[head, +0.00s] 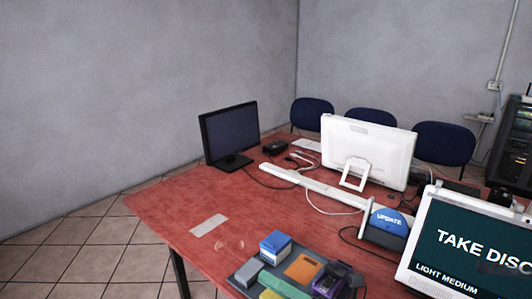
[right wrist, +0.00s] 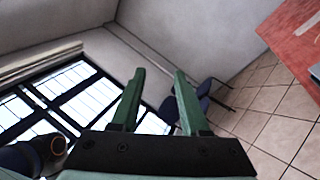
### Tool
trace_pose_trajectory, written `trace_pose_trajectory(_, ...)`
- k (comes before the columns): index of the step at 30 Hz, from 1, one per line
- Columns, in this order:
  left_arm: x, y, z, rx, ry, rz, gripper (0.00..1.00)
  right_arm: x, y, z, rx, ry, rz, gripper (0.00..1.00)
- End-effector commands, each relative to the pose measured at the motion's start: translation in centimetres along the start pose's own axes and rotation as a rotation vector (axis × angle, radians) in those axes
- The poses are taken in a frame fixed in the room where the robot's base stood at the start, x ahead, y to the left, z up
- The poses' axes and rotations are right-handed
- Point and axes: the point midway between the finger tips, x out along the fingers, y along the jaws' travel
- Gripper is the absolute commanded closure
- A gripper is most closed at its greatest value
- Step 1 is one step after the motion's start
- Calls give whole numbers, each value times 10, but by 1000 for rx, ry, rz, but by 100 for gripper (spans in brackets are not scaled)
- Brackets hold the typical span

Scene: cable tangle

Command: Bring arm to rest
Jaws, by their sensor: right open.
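My right gripper (right wrist: 159,74) shows in the right wrist view, with two green fingers held apart on a dark mount. Nothing is between the fingers. It is away from the red table (right wrist: 296,38), whose corner shows at the upper right of that view. In the head view I cannot clearly make out my right gripper. My left gripper is not in view.
The red table (head: 160,205) holds a black monitor (head: 230,134), a white monitor (head: 370,150), loose cables, a large screen (head: 470,245) and small boxes, including a blue one (head: 275,247). Blue chairs (head: 443,142) stand behind. Tiled floor (head: 60,255) at left is clear.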

Motion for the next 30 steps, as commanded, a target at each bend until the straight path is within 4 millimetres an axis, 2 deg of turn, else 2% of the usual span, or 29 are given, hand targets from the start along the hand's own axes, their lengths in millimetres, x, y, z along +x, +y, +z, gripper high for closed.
trace_pose_trajectory(1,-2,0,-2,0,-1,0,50,-11,-11,0,162,-110,-36,55)
trace_pose_trajectory(5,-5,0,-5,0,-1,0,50,-52,-50,2,582,-406,-130,55)
trace_pose_trajectory(8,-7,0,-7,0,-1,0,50,-98,-84,-12,903,-643,-200,55)
trace_pose_trajectory(11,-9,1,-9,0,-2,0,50,-151,-116,-43,1215,-892,-266,55)
trace_pose_trajectory(12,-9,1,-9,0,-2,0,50,-173,-126,-59,1334,-993,-289,55)
trace_pose_trajectory(15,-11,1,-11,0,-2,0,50,-223,-142,-103,1582,-1226,-338,55)
trace_pose_trajectory(18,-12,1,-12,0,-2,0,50,-260,-147,-141,1756,-1409,-368,55)
trace_pose_trajectory(21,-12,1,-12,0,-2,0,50,-283,-147,-168,1862,-1530,-385,55)
trace_pose_trajectory(24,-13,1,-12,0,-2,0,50,-294,-146,-181,1913,-1592,-393,55)
trace_pose_trajectory(30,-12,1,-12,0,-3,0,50,-296,-146,-184,1924,-1606,-395,55)
